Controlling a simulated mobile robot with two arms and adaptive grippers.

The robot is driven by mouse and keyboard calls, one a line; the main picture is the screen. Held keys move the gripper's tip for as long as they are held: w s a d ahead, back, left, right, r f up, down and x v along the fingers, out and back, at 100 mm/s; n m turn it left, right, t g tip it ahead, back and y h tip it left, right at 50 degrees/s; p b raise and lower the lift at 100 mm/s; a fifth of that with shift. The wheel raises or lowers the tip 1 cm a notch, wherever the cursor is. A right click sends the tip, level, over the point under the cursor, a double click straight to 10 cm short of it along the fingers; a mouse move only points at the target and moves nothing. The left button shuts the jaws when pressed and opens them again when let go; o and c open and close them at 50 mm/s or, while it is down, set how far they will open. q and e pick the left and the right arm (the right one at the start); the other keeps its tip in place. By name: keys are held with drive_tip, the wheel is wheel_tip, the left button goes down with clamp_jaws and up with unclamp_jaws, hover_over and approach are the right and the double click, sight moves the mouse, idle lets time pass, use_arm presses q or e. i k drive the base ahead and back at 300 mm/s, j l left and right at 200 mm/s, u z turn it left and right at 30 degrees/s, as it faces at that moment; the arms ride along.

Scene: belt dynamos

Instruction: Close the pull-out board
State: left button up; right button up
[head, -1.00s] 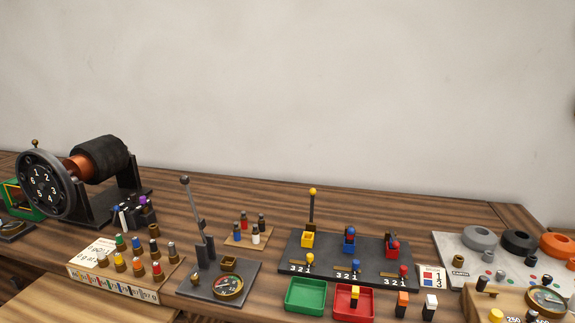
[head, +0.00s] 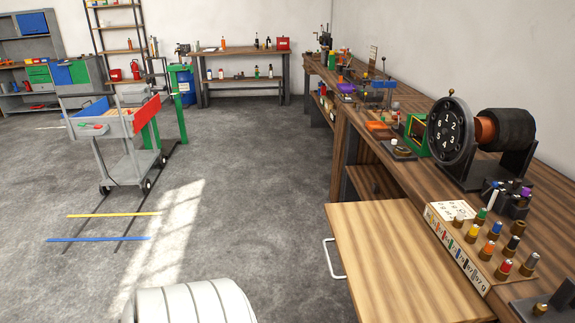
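The pull-out board (head: 395,262) is a light wooden panel that sticks out from under the workbench's front edge on the right of the head view. A white metal handle (head: 333,259) is on its left-hand outer edge. The top of the board looks bare. Its right side runs in under the bench top, below a wooden block with colored pegs. Neither of my grippers shows in the head view.
The workbench (head: 400,172) runs along the right wall, with a numbered dial machine (head: 452,132) and a peg block (head: 470,245) near its edge. A grey cart (head: 125,165) stands on floor rails to the left. The floor between cart and board is clear.

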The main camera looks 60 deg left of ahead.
sight(397, 270)
drive_tip(key=u, duration=1.6)
